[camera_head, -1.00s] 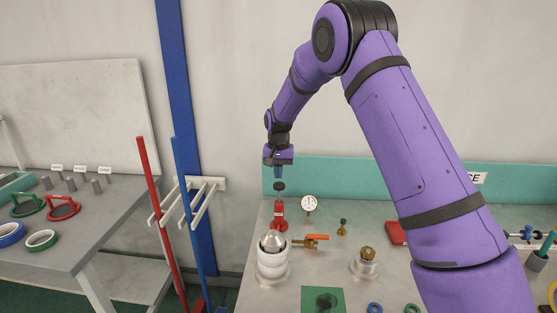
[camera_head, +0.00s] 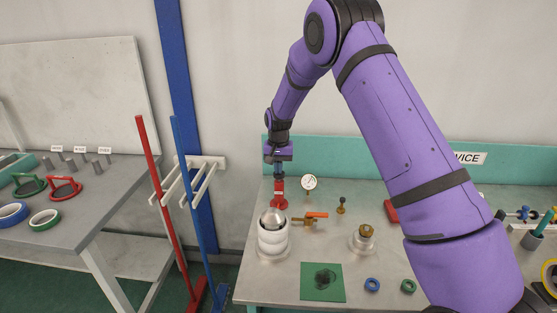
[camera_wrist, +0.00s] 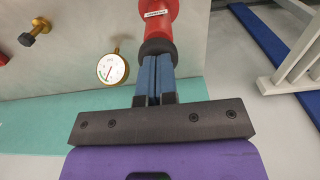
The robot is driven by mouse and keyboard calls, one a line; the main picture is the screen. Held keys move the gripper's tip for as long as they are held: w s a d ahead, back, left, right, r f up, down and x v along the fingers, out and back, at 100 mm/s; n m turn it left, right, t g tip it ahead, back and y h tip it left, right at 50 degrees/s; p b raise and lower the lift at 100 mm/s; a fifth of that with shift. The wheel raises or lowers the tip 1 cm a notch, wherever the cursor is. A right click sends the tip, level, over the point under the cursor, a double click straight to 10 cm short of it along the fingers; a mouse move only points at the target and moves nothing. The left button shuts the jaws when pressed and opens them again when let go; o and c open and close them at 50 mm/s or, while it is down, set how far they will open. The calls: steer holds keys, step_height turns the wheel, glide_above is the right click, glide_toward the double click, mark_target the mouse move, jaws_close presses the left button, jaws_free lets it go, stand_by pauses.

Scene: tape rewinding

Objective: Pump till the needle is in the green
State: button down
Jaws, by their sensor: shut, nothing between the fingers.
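The red pump (camera_head: 279,195) stands upright at the back left of the bench; it also shows in the wrist view (camera_wrist: 157,22). Its black knob (camera_wrist: 157,47) sits close to the red body. My gripper (camera_head: 279,174) is directly above the pump. Its blue fingers (camera_wrist: 154,62) are shut with nothing between them, and their tips are at the knob and seem to touch it. The round white gauge (camera_head: 309,183) stands right of the pump in the head view. In the wrist view the gauge (camera_wrist: 112,68) shows a red needle, too small to read surely against the green.
A metal-domed white stack (camera_head: 272,236) and an orange-handled valve (camera_head: 316,215) stand in front of the pump. A small brass fitting (camera_head: 341,205) is to the right. A green mat (camera_head: 312,291) lies nearer. A white rack (camera_head: 203,180) is left of the bench.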

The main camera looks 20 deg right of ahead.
steer(key=shift+s+f, duration=0.1)
steer(key=shift+f, duration=0.15)
step_height(320, 180, up, 14)
steer(key=shift+r, duration=0.25)
stand_by(0.4)
stand_by(1.0)
